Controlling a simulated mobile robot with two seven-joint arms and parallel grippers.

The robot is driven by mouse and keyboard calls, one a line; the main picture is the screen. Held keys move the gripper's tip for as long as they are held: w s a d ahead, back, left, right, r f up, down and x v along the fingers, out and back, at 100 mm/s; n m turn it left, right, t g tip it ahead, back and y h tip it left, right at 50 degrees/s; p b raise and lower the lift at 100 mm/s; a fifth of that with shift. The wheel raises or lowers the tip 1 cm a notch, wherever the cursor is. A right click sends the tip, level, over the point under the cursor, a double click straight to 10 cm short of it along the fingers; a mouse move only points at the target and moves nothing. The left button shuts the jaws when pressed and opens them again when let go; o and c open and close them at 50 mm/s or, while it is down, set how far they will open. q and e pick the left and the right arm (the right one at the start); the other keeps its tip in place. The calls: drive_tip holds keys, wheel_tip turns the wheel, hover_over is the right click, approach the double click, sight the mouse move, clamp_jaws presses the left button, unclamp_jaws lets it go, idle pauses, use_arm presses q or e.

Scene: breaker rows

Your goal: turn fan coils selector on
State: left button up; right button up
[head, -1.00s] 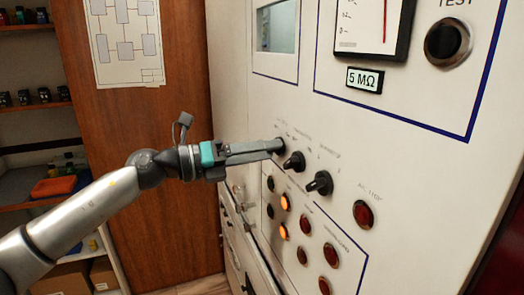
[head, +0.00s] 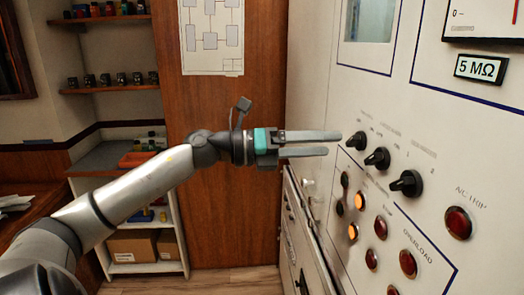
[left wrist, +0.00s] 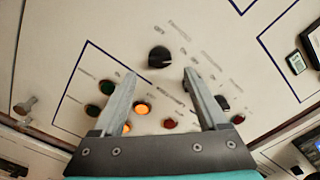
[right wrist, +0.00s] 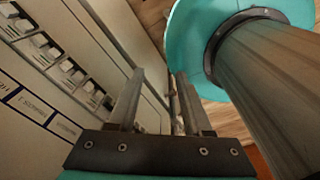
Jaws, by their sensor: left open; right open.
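A row of black selector knobs runs along the white panel (head: 345,85) in the head view: a far-left one (head: 357,140), a middle one (head: 377,158) and a near right one (head: 406,183). Their labels are too small to read surely, so I cannot tell which is the fan coils selector. My left gripper (head: 334,143) is open and empty, pointing at the far-left knob with a small gap. In the left wrist view a black knob (left wrist: 159,57) lies ahead, between the lines of the open fingers (left wrist: 162,85). My right gripper (right wrist: 160,88) is open and empty, away from the knobs.
Lit orange lamps (head: 353,232) and red lamps (head: 381,228) sit below the knobs. A red A/C trip button (head: 458,222) is at the right. Shelves (head: 120,88) stand at the back left. The right wrist view shows a cabinet with rows of switches (right wrist: 70,70).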

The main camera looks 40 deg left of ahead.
use_arm(q)
drive_tip(key=b+v, duration=0.1)
drive_tip(key=v, duration=1)
idle(0.6)
